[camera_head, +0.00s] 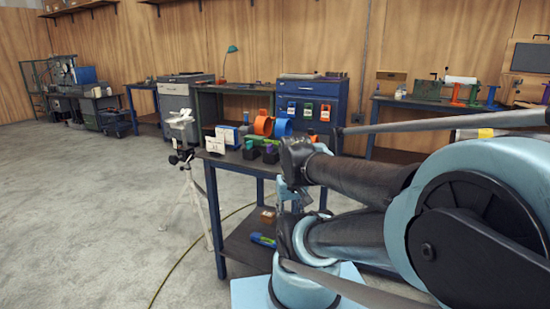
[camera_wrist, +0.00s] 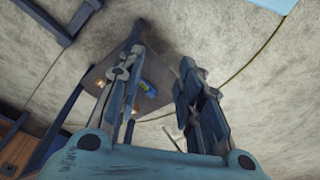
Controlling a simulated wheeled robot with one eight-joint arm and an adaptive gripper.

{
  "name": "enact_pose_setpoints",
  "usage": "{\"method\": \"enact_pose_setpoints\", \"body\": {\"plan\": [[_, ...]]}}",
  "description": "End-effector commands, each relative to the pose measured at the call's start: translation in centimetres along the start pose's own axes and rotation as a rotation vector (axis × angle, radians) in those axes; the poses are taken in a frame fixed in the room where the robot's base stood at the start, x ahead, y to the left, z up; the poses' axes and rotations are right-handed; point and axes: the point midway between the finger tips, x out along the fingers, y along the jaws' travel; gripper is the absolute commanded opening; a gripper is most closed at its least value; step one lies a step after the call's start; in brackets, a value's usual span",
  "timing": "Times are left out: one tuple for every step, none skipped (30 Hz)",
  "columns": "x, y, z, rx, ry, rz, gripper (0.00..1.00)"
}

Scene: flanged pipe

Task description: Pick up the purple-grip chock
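Small dark chocks sit near the front edge of a work table (camera_head: 232,160) in the head view. One has a green grip (camera_head: 250,146); the one to its right, beside my arm, looks like the purple-grip chock (camera_head: 270,153), though its grip is tiny and hard to make out. My gripper (camera_wrist: 156,75) is open and empty in the wrist view, its two fingers spread apart. It points down past the table, with floor and the lower shelf below. In the head view my arm hides part of the table's right side. No chock can be made out in the wrist view.
Orange and blue pipe parts (camera_head: 263,125) and small white-and-blue boxes (camera_head: 228,134) stand on the table. A blue-green item (camera_head: 262,240) and a brown box (camera_head: 268,216) lie on the lower shelf. A white tripod (camera_head: 190,180) stands at left. The floor further left is open.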

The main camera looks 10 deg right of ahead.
Motion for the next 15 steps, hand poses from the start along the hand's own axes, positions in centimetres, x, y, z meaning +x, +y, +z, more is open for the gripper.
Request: {"method": "enact_pose_setpoints", "body": {"plan": [[0.0,0.0,0.0,0.000,0.000,0.000,0.33],[0.0,0.0,0.0,0.000,0.000,0.000,0.33],[0.0,0.0,0.0,0.000,0.000,0.000,0.33],[0.0,0.0,0.0,0.000,0.000,0.000,0.36],[0.0,0.0,0.0,0.000,0.000,0.000,0.42],[-0.4,0.0,0.3,0.001,0.006,0.000,0.51],[-0.7,0.0,0.6,0.003,0.010,0.000,0.58],[-0.9,0.0,0.5,0.006,0.010,0.000,0.65],[-1.3,0.0,0.1,0.012,0.009,0.000,0.68],[-1.7,0.0,-0.2,0.018,0.007,0.000,0.68],[-2.1,0.0,-0.7,0.027,0.004,0.000,0.68],[-2.8,0.0,-1.4,0.039,0.000,0.000,0.68],[-3.4,0.4,-2.1,0.053,-0.004,0.000,0.68],[-4.0,0.5,-2.8,0.066,-0.007,0.001,0.68],[-5.0,0.6,-3.8,0.085,-0.013,0.001,0.68]]}}
